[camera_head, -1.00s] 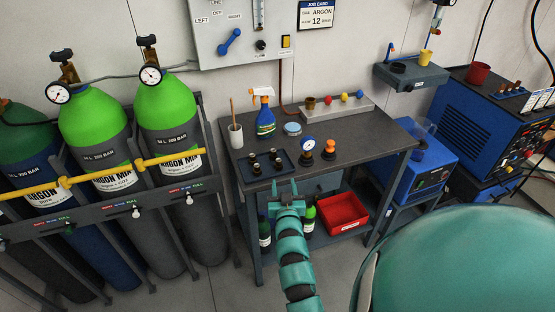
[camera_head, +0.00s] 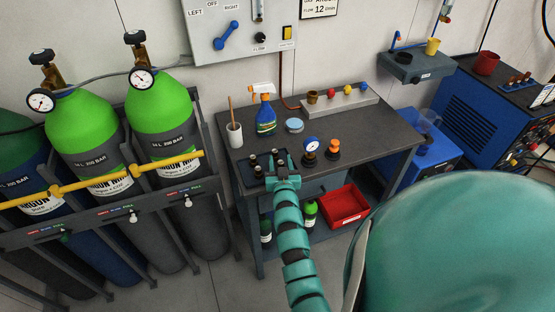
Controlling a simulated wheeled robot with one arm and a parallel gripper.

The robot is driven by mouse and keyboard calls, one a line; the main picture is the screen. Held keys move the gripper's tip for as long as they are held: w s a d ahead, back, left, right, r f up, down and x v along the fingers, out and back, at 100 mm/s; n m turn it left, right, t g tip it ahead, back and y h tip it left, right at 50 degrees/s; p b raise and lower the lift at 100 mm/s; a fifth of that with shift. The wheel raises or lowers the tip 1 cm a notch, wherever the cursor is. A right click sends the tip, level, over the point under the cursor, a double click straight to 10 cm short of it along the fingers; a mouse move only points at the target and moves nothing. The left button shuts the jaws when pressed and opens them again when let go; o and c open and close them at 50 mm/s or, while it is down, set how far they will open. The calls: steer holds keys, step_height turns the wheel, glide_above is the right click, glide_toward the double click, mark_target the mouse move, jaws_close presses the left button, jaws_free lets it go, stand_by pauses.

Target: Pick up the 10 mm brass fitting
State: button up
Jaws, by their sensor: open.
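Several small dark fittings stand in a blue tray (camera_head: 237,183) at the front left of the grey workbench (camera_head: 345,137). One fitting (camera_head: 252,158) stands at the back left, and another (camera_head: 258,171) stands at the front left. They are too small to tell which is the 10 mm brass one. My gripper (camera_head: 281,160) is over the right part of the tray, close to the fittings there, and hides part of them. Its jaws are open; I cannot tell whether they touch a fitting.
A pressure gauge (camera_head: 310,146) and an orange-topped part (camera_head: 334,149) stand right of the tray. A white cup (camera_head: 234,135), a spray bottle (camera_head: 265,114) and a blue-lidded tin (camera_head: 294,125) stand behind. A red bin (camera_head: 346,206) is below. Green gas cylinders (camera_head: 160,102) stand left.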

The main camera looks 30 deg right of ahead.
steer(key=shift+w+d, duration=0.1)
steer(key=shift+d, duration=0.05)
steer(key=shift+r, duration=0.15)
steer(key=shift+c, duration=0.3)
jaws_close()
